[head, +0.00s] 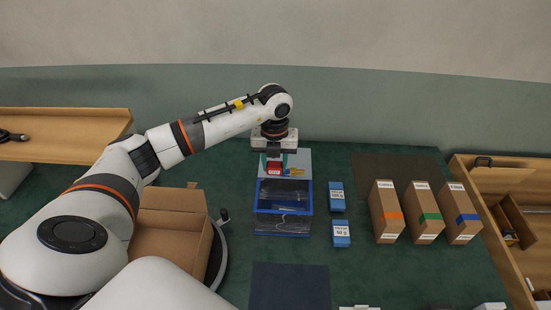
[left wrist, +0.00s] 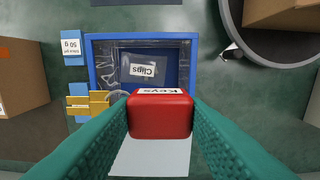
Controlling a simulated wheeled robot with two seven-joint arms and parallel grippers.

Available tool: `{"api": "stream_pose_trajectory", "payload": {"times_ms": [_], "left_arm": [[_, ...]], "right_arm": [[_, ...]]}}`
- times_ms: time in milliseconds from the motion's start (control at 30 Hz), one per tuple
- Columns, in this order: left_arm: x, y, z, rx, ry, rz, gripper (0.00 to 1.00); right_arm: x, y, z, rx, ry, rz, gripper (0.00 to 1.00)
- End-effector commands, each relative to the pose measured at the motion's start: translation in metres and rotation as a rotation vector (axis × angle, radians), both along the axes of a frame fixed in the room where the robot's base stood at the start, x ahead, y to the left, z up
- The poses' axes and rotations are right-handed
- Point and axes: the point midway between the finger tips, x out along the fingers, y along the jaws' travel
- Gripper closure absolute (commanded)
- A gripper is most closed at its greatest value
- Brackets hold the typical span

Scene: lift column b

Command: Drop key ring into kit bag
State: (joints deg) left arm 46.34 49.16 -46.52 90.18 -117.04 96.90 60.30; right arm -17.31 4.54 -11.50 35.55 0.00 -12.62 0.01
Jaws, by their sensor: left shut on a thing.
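A red block-shaped piece labelled "Keys" (head: 274,168), likely the key ring's tag, is between the green fingers of my left gripper (head: 274,162). It also shows in the left wrist view (left wrist: 160,115), where the gripper (left wrist: 160,112) is shut on it. I cannot tell whether this is the kit bag. My right gripper is not in view.
A yellow piece (head: 296,171) and a pale sheet (head: 300,156) are by the tray. Two small blue boxes (head: 337,200) stand right of it. Several tall brown cartons (head: 387,215) stand farther right. An open cardboard box (head: 165,240) is at left.

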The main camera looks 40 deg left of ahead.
Motion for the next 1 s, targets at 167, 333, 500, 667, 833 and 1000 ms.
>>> {"api": "stream_pose_trajectory", "payload": {"times_ms": [167, 333, 500, 667, 833, 1000], "left_arm": [[0.0, -0.001, -0.026, -0.001, 0.002, -0.001, 0.83], [0.0, -0.001, -0.042, 0.0, 0.0, -0.001, 0.83], [0.0, 0.0, -0.044, -0.001, -0.001, -0.001, 0.83], [0.0, 0.0, -0.043, -0.001, -0.001, -0.001, 0.83], [0.0, 0.0, -0.043, -0.001, -0.001, -0.001, 0.35], [0.0, 0.0, -0.043, 0.0, 0.0, -0.001, 0.35]], "right_arm": [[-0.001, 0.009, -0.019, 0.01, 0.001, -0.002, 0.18], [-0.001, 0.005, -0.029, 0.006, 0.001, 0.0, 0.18], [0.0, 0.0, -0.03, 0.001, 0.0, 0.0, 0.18], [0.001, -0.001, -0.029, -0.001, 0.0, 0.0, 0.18], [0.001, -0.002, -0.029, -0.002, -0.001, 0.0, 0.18], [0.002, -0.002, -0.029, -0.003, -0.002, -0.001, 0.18]]}}
